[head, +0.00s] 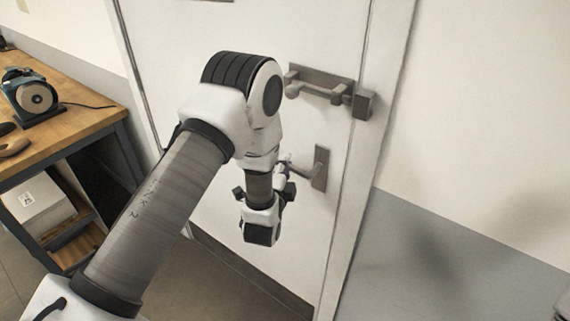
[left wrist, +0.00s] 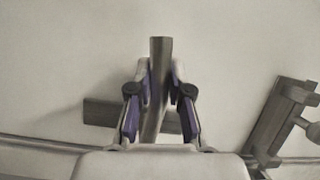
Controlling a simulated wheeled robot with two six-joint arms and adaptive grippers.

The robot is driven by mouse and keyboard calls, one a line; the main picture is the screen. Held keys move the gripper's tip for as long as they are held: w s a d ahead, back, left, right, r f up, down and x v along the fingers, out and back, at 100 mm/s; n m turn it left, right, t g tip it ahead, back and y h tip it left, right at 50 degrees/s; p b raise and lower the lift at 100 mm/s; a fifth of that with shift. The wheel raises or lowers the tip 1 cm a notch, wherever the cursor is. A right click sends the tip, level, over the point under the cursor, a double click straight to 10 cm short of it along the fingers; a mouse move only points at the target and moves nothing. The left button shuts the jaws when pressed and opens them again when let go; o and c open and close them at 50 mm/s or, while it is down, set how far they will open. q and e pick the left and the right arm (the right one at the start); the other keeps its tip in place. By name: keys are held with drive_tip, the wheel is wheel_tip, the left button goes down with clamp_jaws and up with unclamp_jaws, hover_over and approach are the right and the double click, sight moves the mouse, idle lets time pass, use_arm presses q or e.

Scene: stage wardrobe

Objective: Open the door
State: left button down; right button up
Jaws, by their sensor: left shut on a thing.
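The white door (head: 215,25) stands flush in its frame and looks closed. Its lever handle sits on a dark grey plate (head: 320,168), low on the right side of the door. My left gripper (head: 286,165) is at the lever, partly hidden by my wrist in the head view. In the left wrist view its two fingers are shut on the lever (left wrist: 160,60), one on each side, and the plate (left wrist: 100,112) lies behind. A grey slide bolt (head: 318,84) is mounted above the handle, beside a block (head: 363,104) at the frame. I cannot tell whether its bar is engaged. My right gripper is out of view.
A wooden workbench (head: 85,105) with a bench machine (head: 32,93) stands left of the door, with a white box (head: 42,208) beneath. The wall right of the door is bare. The slide bolt also shows in the left wrist view (left wrist: 275,120).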

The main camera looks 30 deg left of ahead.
use_arm(q)
drive_tip(key=shift+f, duration=0.1)
drive_tip(key=shift+s+d+f+n+g+h+b, duration=0.1)
drive_tip(key=shift+d+f+n+g+h+b, duration=0.25)
drive_tip(key=shift+f+n, duration=0.55)
drive_tip(key=shift+w+d+f+n+g+h+b, duration=0.2)
drive_tip(key=shift+f+n+g+b, duration=0.4)
drive_tip(key=shift+n, duration=0.65)
drive_tip(key=shift+s+d+f+n+g+h+b, duration=0.25)
drive_tip(key=shift+f+n+h+b, duration=0.1)
drive_tip(key=shift+f+n, duration=0.6)
drive_tip(key=shift+r, duration=0.15)
